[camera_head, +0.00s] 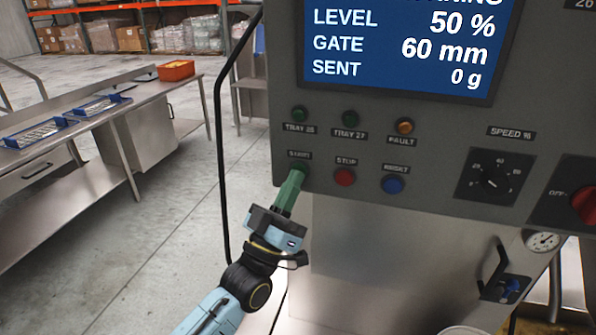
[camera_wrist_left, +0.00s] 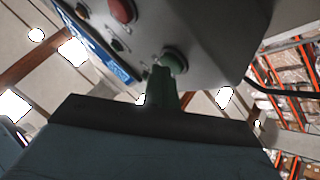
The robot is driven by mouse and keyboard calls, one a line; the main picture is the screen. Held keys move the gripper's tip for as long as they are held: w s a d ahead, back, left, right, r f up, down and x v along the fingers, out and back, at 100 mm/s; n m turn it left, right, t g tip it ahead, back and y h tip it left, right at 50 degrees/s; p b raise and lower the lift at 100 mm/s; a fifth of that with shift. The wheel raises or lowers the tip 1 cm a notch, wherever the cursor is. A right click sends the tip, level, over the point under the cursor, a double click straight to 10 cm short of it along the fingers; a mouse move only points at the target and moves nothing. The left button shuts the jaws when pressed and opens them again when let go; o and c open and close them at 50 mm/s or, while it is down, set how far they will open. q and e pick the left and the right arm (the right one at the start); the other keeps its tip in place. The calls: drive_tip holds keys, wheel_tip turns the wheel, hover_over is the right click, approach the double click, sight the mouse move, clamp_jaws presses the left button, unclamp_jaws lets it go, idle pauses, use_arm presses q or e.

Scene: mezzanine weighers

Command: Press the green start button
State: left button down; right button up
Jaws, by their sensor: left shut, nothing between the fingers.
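The green start button (camera_head: 302,168) is on the grey control panel, just under its START label, and the fingertips partly cover it in the head view. In the left wrist view the start button (camera_wrist_left: 174,62) shows as a round green cap. My left gripper (camera_head: 296,178) is shut and empty, its green fingers pointing up at the button. In the left wrist view the fingers (camera_wrist_left: 161,76) end right at the button's edge; I cannot tell whether they touch it. My right gripper is not in view.
A red stop button (camera_head: 345,177) and a blue reset button (camera_head: 393,185) sit to the right of the start button. Indicator lamps and a blue screen (camera_head: 400,50) are above. A speed dial (camera_head: 491,178) is farther right. A steel table (camera_head: 60,130) stands left.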

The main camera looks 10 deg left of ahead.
use_arm(q)
drive_tip(key=shift+s, duration=0.7)
drive_tip(key=shift+p, duration=0.3)
drive_tip(key=s+p, duration=0.2)
drive_tip(key=s, duration=0.3)
drive_tip(key=shift+a, duration=0.1)
